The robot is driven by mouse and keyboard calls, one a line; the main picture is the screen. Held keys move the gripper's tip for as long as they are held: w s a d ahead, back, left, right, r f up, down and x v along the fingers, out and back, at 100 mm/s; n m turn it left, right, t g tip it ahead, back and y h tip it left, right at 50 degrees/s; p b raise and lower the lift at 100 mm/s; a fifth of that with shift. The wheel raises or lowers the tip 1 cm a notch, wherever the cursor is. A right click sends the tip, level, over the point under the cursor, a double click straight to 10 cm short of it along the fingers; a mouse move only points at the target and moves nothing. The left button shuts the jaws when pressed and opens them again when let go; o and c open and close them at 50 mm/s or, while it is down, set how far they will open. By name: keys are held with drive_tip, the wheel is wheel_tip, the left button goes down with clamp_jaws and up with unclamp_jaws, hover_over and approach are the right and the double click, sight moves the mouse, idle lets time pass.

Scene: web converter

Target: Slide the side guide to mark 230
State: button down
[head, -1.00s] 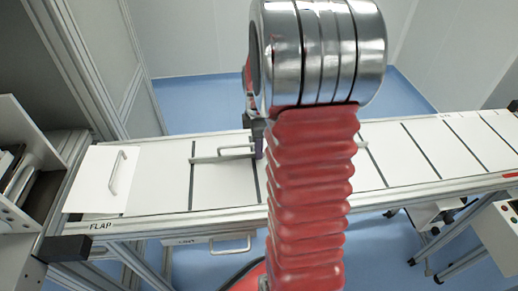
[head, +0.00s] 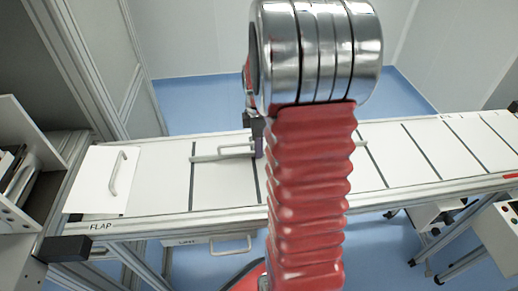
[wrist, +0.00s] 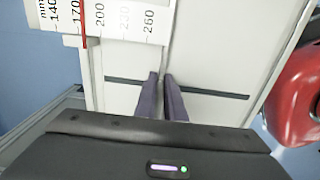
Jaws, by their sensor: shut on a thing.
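The side guide (head: 208,157) is a thin pale bar with a loop handle, lying lengthwise over the white belt in the head view; my arm hides its middle. In the wrist view the guide (wrist: 168,42) is a thin strip running from the top edge to between my fingers. My gripper (wrist: 161,78) is shut on the side guide; its fingers also show beside the handle in the head view (head: 258,148). The white scale (wrist: 118,22) reads 140, 170, 200, 230 and 260, with 230 fainter. A red line (wrist: 84,28) stands between 170 and 200.
The belt (head: 222,187) has dark cross strips. A white flap (head: 95,180) with a handle lies at its left end, by a shelf unit (head: 18,170). A metal rail (head: 180,222) runs along the near edge. Blue floor (head: 195,90) is clear behind.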

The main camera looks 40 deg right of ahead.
drive_tip(key=shift+w+d, duration=0.75)
drive_tip(key=shift+w, duration=0.35)
drive_tip(key=shift+w+d, duration=0.75)
drive_tip(key=shift+w, duration=0.3)
idle(0.8)
drive_tip(key=c, duration=1.8)
unclamp_jaws()
drive_tip(key=shift+o, duration=0.2)
wheel_tip(320, 180, up, 14)
drive_tip(key=shift+f, duration=0.15)
